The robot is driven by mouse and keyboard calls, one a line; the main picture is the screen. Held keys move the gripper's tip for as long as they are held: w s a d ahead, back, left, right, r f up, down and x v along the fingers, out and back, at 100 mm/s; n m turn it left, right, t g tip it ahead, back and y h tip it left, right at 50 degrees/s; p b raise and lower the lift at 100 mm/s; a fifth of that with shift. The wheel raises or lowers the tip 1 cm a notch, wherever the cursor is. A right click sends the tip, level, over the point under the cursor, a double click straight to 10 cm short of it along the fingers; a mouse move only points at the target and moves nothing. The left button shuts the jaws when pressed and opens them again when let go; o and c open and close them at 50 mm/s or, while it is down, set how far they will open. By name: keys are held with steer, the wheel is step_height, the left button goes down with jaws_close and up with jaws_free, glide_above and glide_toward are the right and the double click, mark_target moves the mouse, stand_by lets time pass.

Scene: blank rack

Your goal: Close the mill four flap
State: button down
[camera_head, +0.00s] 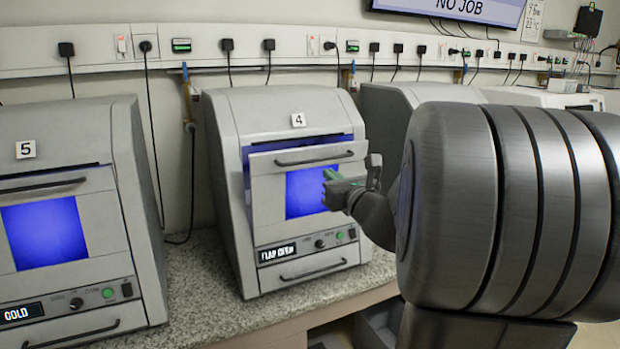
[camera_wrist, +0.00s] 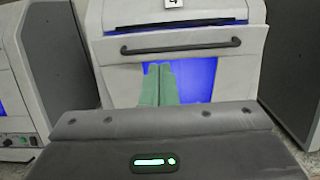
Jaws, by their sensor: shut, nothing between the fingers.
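Mill four (camera_head: 225,130) stands on the bench under a "4" label. Its flap (camera_head: 265,190) has a dark bar handle and a blue-lit window, and its top edge leans out from the body, with a lit gap above. The mill's display reads "FLAP OPEN". My gripper (camera_head: 327,176) is in front of the right side of the window, below the handle. In the wrist view the green fingers (camera_wrist: 159,84) are together, with nothing between them, pointing at the flap (camera_wrist: 232,46) under its handle. Whether the fingertips touch the flap cannot be told.
Another machine (camera_head: 385,115) stands to the right, partly hidden by my arm. Cables hang from the wall sockets behind. Bare speckled bench (camera_head: 200,280) lies between mills five and four.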

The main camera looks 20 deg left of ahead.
steer(key=p, duration=0.3)
glide_toward(303, 150)
steer(key=x, duration=0.7)
steer(key=shift+f, duration=0.1)
